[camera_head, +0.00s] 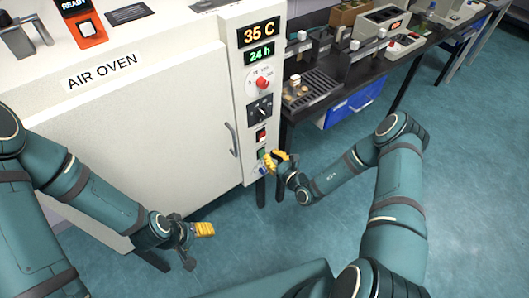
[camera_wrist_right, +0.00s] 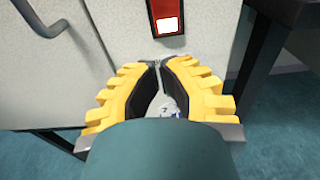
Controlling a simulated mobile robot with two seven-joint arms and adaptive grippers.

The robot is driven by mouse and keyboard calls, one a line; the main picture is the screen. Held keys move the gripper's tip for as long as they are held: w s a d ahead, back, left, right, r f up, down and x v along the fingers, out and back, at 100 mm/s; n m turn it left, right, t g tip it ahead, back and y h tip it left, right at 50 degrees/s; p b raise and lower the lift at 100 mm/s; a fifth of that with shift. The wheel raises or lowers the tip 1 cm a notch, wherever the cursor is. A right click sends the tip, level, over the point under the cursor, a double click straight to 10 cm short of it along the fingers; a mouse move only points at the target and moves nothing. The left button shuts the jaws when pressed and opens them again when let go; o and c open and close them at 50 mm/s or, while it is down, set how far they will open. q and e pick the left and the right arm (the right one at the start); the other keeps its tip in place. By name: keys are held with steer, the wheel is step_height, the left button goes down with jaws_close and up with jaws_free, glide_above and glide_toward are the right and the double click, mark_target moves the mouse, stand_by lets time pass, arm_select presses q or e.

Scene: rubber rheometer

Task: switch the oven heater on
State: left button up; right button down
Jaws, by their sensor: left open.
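The large white oven (camera_head: 140,120), labelled AIR OVEN, stands at the left in the head view. Its control panel has a 35 C display (camera_head: 258,33), a 24 h display (camera_head: 259,54), a red knob (camera_head: 263,83) and a black rotary switch (camera_head: 260,108). Below them is a red switch (camera_head: 261,134). In the right wrist view this red switch (camera_wrist_right: 167,17) has a bright white face and lies beyond my fingertips. My right gripper (camera_head: 272,161) is at the panel's lower end, below the red switch. Its fingertips come together. My left gripper (camera_head: 193,240) is open and empty, low before the oven door.
The oven door handle (camera_head: 231,139) is left of the panel. A dark bench (camera_head: 330,90) with instruments and a blue drawer (camera_head: 350,105) stands at the right. An orange READY unit (camera_head: 86,28) sits on top of the oven. The blue-green floor (camera_head: 470,170) at the right is clear.

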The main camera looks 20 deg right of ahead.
steer(key=f+v, duration=0.1)
steer(key=v, duration=0.7)
steer(key=shift+d+f, duration=0.2)
steer(key=shift+f, duration=0.2)
steer(key=shift+a, duration=0.1)
steer(key=s+a+r+n+g+y, duration=0.1)
steer(key=s+a+n+g+y, duration=0.35)
steer(key=a+n+g, duration=0.2)
steer(key=s+a+r+n+g+y, duration=0.2)
steer(key=s+a+n+g+y, duration=0.3)
steer(key=a, duration=0.3)
steer(key=s+f+n+g+h, duration=0.2)
steer(key=s+n+g+h, duration=0.55)
steer(key=s+n, duration=0.3)
steer(key=w+d+r+n+t+h, duration=0.2)
steer(key=w+r+n+t+h, duration=0.1)
steer(key=n, duration=0.5)
steer(key=w+t+h, duration=0.1)
steer(key=w, duration=0.1)
steer(key=shift+w+d+r+t, duration=0.25)
steer(key=shift+w+t, duration=0.05)
